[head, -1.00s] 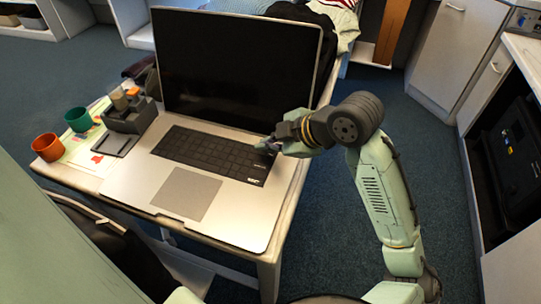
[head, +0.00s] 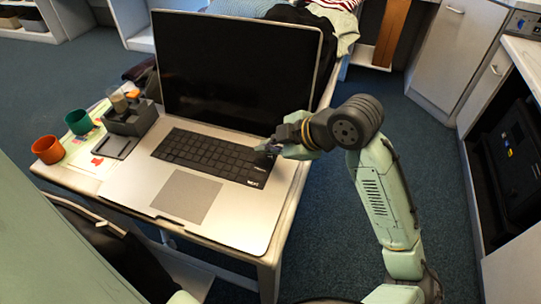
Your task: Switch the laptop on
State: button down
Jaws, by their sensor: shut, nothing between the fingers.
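An open silver laptop (head: 135,188) stands on a small white table, its lid raised. Its screen (head: 235,68) is black. The dark keyboard (head: 205,154) and the grey touchpad (head: 186,196) face up in front of the screen. My gripper (head: 266,149) is shut and empty at the upper right end of the keyboard. Its fingertips are low over the keys there. I cannot tell whether they touch a key, and they hide that corner of the keyboard.
Left of the laptop are a grey organizer (head: 130,118), an orange cup (head: 48,148) and a green cup (head: 79,121) on a paper sheet. White cabinets (head: 448,55) stand at the right. Blue floor (head: 330,225) is clear right of the table.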

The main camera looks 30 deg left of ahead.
aim_at(269, 160)
jog(key=shift+f+b, duration=0.45)
jog(key=shift+b, duration=0.05)
jog(key=shift+f+b, duration=0.35)
dwell(0.6)
jog(key=shift+r, duration=0.15)
jog(key=shift+r+p, duration=0.6)
jog(key=shift+r, duration=0.05)
jog(key=shift+r, duration=0.1)
notch_tip(269, 160, up, 5)
jog(key=p, duration=0.4)
dwell(0.8)
